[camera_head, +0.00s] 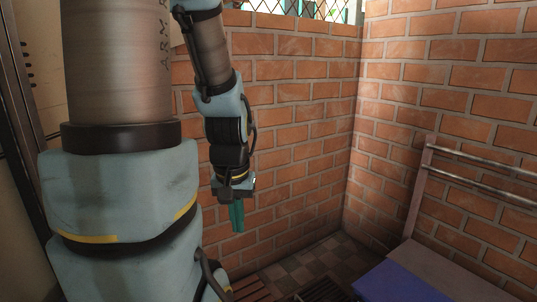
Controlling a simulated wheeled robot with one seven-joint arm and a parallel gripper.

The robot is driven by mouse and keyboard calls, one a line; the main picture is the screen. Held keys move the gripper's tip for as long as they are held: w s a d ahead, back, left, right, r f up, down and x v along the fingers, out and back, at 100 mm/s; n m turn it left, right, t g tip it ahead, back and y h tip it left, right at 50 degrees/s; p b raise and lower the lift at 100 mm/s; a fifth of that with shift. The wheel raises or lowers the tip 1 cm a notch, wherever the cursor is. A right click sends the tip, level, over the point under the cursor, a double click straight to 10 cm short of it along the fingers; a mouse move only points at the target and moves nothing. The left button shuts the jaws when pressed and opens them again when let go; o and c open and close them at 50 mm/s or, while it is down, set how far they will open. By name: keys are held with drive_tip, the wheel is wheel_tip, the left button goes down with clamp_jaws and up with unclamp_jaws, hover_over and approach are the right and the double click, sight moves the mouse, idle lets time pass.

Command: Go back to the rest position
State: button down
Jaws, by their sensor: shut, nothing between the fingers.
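My arm fills the left side of the head view, with its wrist hanging down in front of the brick wall. My gripper (237,217) is at the end of it, with teal fingers pointing down. The fingers are together and nothing shows between them. The gripper hangs above the floor, apart from everything around it.
Brick walls (450,85) meet in a corner right of the gripper. A blue-topped surface (400,283) stands at the lower right beside a metal rail frame (480,185). Wooden slats (250,290) and a dark floor grate (320,290) lie low in front. The tiled floor (325,258) shows bare near the corner.

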wheel_tip(320, 180, up, 24)
drive_tip(key=p, duration=2.2)
drive_tip(key=shift+p, duration=0.3)
drive_tip(key=shift+r, duration=0.1)
